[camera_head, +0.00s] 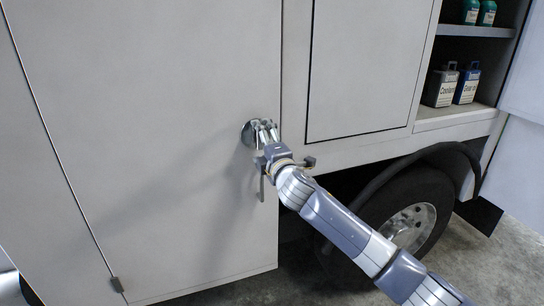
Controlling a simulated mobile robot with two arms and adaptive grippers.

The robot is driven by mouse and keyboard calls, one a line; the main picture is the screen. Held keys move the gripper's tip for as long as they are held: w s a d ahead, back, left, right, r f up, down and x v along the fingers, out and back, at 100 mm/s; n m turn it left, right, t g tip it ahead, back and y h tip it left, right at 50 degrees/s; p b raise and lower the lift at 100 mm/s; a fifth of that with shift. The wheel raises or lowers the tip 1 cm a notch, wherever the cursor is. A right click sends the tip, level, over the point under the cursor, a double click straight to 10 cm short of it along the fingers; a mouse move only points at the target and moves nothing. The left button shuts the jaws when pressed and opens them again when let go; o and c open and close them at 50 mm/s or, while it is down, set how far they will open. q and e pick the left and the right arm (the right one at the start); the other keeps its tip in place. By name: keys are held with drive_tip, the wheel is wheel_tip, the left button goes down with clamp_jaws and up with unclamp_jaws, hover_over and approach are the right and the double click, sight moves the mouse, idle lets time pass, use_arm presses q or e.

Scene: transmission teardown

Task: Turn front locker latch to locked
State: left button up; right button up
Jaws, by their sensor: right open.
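The front locker door (150,140) is a large pale grey panel, and it looks closed. Its round metal latch (247,133) sits near the door's right edge. My right gripper (263,127) is at the latch, with its open fingers in front of it and overlapping it. The fingers hide much of the latch, so I cannot tell whether they touch it or which way it is turned. My left gripper is not in view.
A second closed panel (368,65) is right of the door. An open compartment at the right has shelves (470,31) with bottles and a coolant container (440,88). A wheel (412,222) is below, behind my right arm. The concrete floor (500,255) is clear at lower right.

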drive_tip(key=v, duration=0.9)
drive_tip(key=s+d+f+m+g+h+b, duration=0.1)
drive_tip(key=d+f+m+g, duration=0.15)
drive_tip(key=f, duration=1.05)
drive_tip(key=s+d+f+m+g+h+b, duration=0.1)
drive_tip(key=d+f+m+h, duration=0.2)
drive_tip(key=f, duration=1)
drive_tip(key=s+d+f+m+g+b, duration=0.1)
drive_tip(key=s+d+f+m+g, duration=0.3)
drive_tip(key=f, duration=1)
drive_tip(key=s+d+f+m, duration=0.15)
drive_tip(key=s+f, duration=0.25)
drive_tip(key=f, duration=0.4)
drive_tip(key=s+d+f, duration=0.3)
drive_tip(key=s+f, duration=0.1)
drive_tip(key=f, duration=0.4)
drive_tip(key=s+d+f+m+g+b, duration=0.1)
drive_tip(key=s+d+f+m+g, duration=0.1)
drive_tip(key=s+f, duration=0.65)
drive_tip(key=s+d+f+m+g+h, duration=0.15)
drive_tip(key=s+f, duration=0.45)
drive_tip(key=s, duration=0.6)
drive_tip(key=s+d+f+m+g+b, duration=0.1)
drive_tip(key=s+d+f+m+g, duration=0.15)
drive_tip(key=s+f, duration=0.6)
drive_tip(key=s+f+m+g, duration=0.2)
drive_tip(key=s, duration=1.7)
drive_tip(key=shift+s+d+f+g+b, duration=0.15)
drive_tip(key=shift+s+f+g+b, duration=0.05)
drive_tip(key=shift+f+g+b, duration=0.2)
